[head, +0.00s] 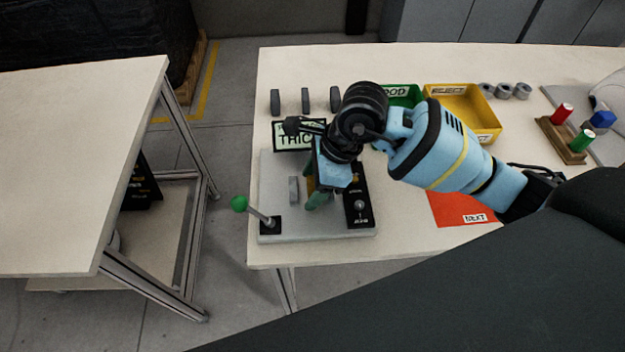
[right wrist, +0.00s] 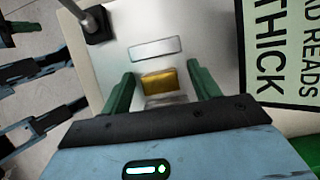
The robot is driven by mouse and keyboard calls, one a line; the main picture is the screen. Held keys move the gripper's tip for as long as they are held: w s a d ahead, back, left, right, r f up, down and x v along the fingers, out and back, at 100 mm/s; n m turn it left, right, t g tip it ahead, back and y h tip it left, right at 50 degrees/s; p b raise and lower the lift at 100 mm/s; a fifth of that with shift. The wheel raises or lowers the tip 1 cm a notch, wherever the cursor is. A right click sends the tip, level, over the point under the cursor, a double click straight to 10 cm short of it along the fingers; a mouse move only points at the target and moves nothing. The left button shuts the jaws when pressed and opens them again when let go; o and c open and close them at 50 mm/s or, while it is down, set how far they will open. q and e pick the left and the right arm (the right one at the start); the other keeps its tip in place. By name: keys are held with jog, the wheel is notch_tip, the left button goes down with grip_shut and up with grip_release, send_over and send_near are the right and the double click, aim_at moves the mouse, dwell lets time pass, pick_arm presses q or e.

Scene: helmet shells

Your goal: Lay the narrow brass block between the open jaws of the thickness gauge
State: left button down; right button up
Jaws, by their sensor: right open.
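The thickness gauge (head: 271,170) is a pale plate near the table's front left. One grey jaw (head: 294,190) shows on it, also as a silvery bar in the right wrist view (right wrist: 155,48). The brass block (right wrist: 160,83) shows only there, between my open right fingers, apart from that bar. A grey piece (right wrist: 166,99), perhaps the other jaw, shows just below the block. My right gripper (head: 319,195) is open, low over the plate, with a green finger on each side of the block. Contact with the block is unclear.
A green-knobbed lever (head: 240,203) stands at the plate's front left, and a black dial box (head: 358,205) at its right. A THICK sign (head: 290,138) stands behind. Several dark blocks, a yellow REJECT tray (head: 460,92) and a red NEXT mat (head: 450,210) lie around.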

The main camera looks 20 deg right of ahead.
jog(key=shift+v, duration=3.95)
